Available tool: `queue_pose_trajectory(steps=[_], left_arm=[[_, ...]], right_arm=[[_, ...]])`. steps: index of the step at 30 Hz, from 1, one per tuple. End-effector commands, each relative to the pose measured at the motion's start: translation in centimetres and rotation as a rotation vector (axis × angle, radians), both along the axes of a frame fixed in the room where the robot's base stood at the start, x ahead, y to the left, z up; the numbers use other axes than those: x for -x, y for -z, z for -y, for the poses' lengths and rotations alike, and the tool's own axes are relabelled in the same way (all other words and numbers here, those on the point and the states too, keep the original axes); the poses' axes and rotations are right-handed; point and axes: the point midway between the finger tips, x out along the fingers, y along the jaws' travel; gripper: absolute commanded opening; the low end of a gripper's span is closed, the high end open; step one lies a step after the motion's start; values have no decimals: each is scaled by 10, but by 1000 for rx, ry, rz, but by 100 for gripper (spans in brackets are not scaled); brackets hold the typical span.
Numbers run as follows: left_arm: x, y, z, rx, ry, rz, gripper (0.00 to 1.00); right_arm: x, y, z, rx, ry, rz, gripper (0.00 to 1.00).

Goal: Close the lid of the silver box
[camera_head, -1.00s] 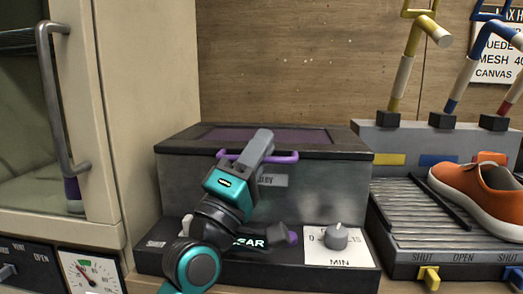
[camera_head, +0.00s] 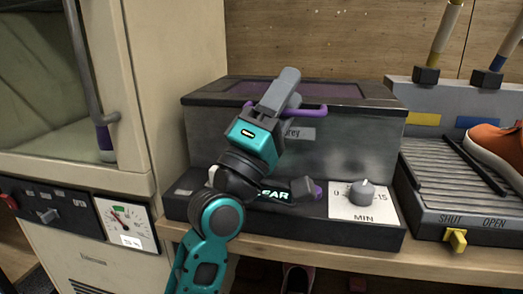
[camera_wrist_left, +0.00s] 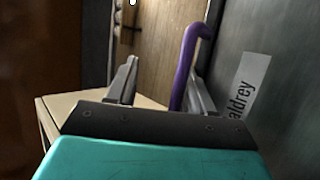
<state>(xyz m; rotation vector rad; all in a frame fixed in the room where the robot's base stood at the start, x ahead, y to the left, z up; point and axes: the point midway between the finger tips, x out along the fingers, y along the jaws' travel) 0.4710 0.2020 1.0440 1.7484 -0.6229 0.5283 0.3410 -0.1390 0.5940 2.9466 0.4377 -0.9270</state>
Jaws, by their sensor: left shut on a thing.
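The silver box (camera_head: 350,155) is a grey metal box with a dark-framed lid (camera_head: 335,90) that has a purple panel. The lid lies flat across the top; whether a thin gap is left at its front edge I cannot tell. A purple handle (camera_head: 316,111) runs along the lid's front edge. My left gripper (camera_head: 283,92) is at this handle, shut on it, and hides its left part. In the left wrist view the handle (camera_wrist_left: 186,65) stands between the two fingers, close to the right one. My right gripper is not in view.
A knob (camera_head: 362,192) and a dark lever (camera_head: 305,189) sit on the base under the box. A cabinet (camera_head: 185,90) with an upright handle stands at the left. A ribbed rack (camera_head: 455,185) with an orange sneaker (camera_head: 497,146) is at the right.

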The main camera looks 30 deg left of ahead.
Motion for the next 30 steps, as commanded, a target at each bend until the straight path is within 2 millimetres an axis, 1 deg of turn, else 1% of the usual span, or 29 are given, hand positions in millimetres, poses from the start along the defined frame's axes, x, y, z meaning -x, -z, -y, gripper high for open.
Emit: queue_pose_trajectory(steps=[1, 3, 4, 5, 6, 9, 13, 18, 23, 30], left_arm=[[8, 41, 3, -20, 11, -82, 34], [19, 49, 1, -19, 11, -79, 50], [23, 52, 0, -17, 13, -79, 53], [27, 56, -1, -16, 12, -79, 31], [33, 60, -3, -15, 12, -76, 23], [47, 69, -6, -11, 12, -72, 23], [63, 78, -9, -7, 11, -67, 23], [74, 84, -12, -4, 10, -62, 23], [79, 86, -13, -1, 10, -58, 23], [80, 86, -14, 0, 10, -57, 23]], right_arm=[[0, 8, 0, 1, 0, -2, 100], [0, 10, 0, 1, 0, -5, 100], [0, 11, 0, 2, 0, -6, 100], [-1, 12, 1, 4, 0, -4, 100], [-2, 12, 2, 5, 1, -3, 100], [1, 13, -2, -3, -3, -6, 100], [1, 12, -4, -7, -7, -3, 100], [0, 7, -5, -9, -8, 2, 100], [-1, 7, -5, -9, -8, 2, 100], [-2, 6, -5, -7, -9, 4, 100]])
